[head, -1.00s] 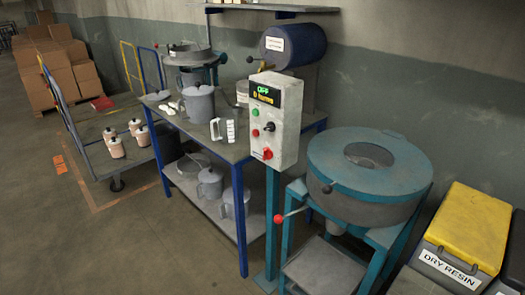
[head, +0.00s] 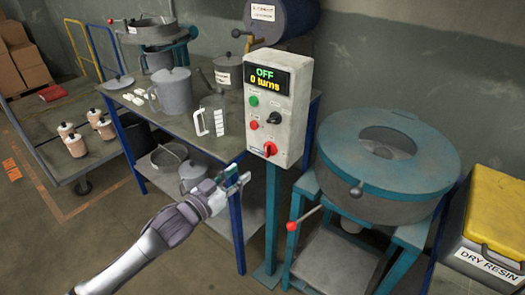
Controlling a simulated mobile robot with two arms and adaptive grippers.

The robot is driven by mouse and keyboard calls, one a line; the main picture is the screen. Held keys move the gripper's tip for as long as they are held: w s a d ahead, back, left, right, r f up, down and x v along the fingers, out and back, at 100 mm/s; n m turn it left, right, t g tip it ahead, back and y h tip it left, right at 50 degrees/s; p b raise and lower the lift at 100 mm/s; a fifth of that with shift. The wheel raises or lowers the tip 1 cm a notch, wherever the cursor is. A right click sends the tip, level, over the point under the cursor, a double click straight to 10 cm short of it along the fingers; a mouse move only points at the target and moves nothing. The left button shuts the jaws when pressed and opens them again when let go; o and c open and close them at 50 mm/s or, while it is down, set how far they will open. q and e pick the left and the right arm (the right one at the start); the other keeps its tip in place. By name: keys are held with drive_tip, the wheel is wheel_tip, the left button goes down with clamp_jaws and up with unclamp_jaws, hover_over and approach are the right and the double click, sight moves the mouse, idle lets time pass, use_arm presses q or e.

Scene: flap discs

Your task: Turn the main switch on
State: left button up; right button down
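The main switch is most likely the red rotary knob (head: 270,149) low on the white control box (head: 292,128). The box's display (head: 267,79) reads "OFF" and "0 turns". Above the red knob are a green button (head: 254,100), a black knob (head: 274,118) and a small red button (head: 253,125). My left gripper (head: 243,181) is below and left of the red knob, apart from it in the picture. Its fingers are small and seen from the side, so I cannot tell whether they are open. My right gripper is not in view.
The box stands on a teal post (head: 273,215). A blue-legged bench (head: 190,125) with pots and a measuring jug (head: 213,115) is to its left. A round teal mixer (head: 390,160) with a red-knobbed lever (head: 292,226) is to its right, beside a yellow-lidded bin (head: 497,205).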

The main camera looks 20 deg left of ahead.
sight(266, 151)
use_arm(q)
drive_tip(key=x, duration=1.2)
drive_tip(key=shift+a+f, duration=0.1)
drive_tip(key=shift+f, duration=0.05)
drive_tip(key=shift+s, duration=0.1)
clamp_jaws()
